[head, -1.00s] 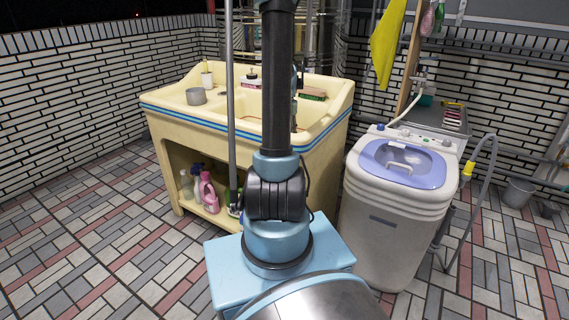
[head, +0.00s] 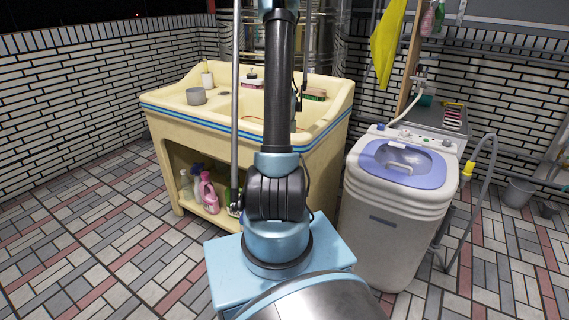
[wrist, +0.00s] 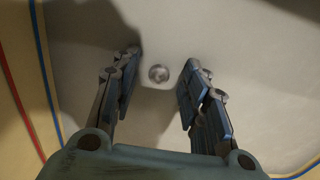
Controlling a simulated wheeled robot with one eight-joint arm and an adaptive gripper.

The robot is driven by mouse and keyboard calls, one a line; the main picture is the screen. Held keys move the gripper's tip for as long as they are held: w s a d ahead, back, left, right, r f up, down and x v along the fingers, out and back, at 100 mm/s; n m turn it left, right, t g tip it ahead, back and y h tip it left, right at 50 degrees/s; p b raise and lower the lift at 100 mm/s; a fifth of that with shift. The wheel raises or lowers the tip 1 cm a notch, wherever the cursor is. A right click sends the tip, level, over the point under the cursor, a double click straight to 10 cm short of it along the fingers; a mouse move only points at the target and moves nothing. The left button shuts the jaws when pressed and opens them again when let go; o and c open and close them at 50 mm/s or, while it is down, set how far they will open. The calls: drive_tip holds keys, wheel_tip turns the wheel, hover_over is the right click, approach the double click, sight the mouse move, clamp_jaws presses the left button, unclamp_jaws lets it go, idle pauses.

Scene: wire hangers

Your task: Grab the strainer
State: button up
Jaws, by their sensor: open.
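A small round metal piece (wrist: 158,73), which looks like the strainer, sits on a pale surface in the wrist view, apparently the basin floor. My gripper (wrist: 158,68) is open, with one dark finger to each side of it and nothing between the fingers. I cannot tell how far the fingertips are above the surface. In the head view my own arm hides the gripper and the strainer at the cream sink unit (head: 185,128).
A washing machine (head: 398,215) stands to the right. The tiled floor at left is clear.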

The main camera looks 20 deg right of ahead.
drive_tip(key=shift+c, duration=0.6)
clamp_jaws()
drive_tip(key=shift+r, duration=0.1)
